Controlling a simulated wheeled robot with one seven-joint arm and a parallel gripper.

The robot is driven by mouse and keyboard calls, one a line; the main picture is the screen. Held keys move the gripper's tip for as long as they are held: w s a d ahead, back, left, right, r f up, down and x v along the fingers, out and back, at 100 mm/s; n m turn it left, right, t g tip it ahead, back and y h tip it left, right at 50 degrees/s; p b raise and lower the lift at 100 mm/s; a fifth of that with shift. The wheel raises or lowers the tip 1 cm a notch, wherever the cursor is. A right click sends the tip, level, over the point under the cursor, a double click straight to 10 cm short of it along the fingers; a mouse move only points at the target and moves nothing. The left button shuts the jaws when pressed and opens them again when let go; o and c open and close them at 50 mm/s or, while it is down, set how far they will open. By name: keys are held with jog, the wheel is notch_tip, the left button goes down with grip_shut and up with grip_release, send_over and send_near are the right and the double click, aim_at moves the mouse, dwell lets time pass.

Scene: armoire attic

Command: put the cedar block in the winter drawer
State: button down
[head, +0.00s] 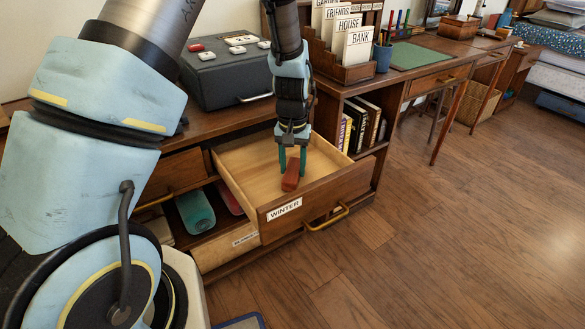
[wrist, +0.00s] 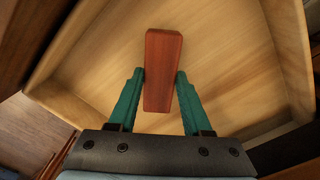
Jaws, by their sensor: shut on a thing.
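The winter drawer (head: 333,198) is pulled out, and its front carries a label reading WINTER (head: 284,209). The cedar block (head: 291,175) is a reddish-brown bar. My gripper (head: 292,164) points down over the open drawer with its green fingers on either side of the block. In the wrist view the block (wrist: 163,70) sits between the two fingertips (wrist: 160,85), with the pale wooden drawer bottom (wrist: 225,60) behind it. My gripper is shut on the block. I cannot tell whether the block touches the drawer bottom.
A grey case (head: 226,72) stands on the cabinet top. Upright books (head: 361,124) fill the shelf at right. The floor (head: 440,240) at right is clear.

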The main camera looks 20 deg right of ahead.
aim_at(293, 170)
jog(key=shift+f, duration=0.4)
jog(key=shift+f, duration=0.15)
jog(key=shift+c, duration=1.7)
grip_release()
notch_tip(293, 170, up, 12)
jog(key=shift+r, duration=0.2)
